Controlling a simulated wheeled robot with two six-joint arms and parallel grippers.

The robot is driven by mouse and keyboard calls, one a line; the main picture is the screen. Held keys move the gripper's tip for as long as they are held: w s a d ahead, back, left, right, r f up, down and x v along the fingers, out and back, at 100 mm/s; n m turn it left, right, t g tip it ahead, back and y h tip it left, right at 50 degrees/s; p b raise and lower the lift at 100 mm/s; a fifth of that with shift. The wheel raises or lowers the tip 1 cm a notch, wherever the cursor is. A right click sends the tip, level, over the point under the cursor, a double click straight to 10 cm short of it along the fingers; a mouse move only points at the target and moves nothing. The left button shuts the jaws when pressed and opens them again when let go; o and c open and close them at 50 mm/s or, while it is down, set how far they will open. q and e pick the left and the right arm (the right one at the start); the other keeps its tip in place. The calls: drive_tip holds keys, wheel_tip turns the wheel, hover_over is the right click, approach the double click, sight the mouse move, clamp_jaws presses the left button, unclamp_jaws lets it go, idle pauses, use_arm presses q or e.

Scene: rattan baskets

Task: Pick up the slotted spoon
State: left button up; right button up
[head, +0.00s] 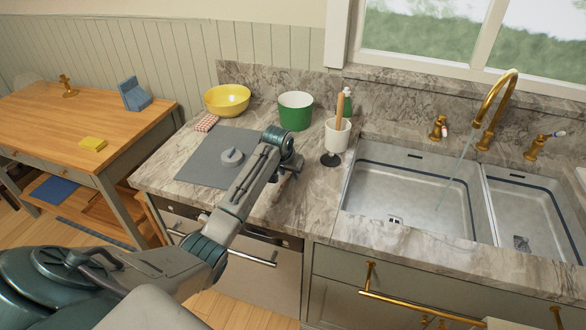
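I cannot make out a slotted spoon for certain. A white crock (329,139) stands on the marble counter left of the sink, and a light wooden handle (340,106) rises from it. A small dark round thing (331,159) lies at the crock's front foot; I cannot tell what it is. My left gripper (293,168) is above the counter, left of the crock and apart from it in the picture. It is small and dark, its fingers are hard to see, and no held object shows. My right gripper is not in view.
A green pot (295,115) and yellow bowl (227,103) stand behind my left arm. A grey board (196,166) with a grey knob-like thing (232,156) lies left. The sink (400,200) with its brass tap (490,115) is right. A wooden table (50,119) stands far left.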

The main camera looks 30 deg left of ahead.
use_arm(q)
clamp_jaws()
drive_tip(key=shift+r, duration=0.1)
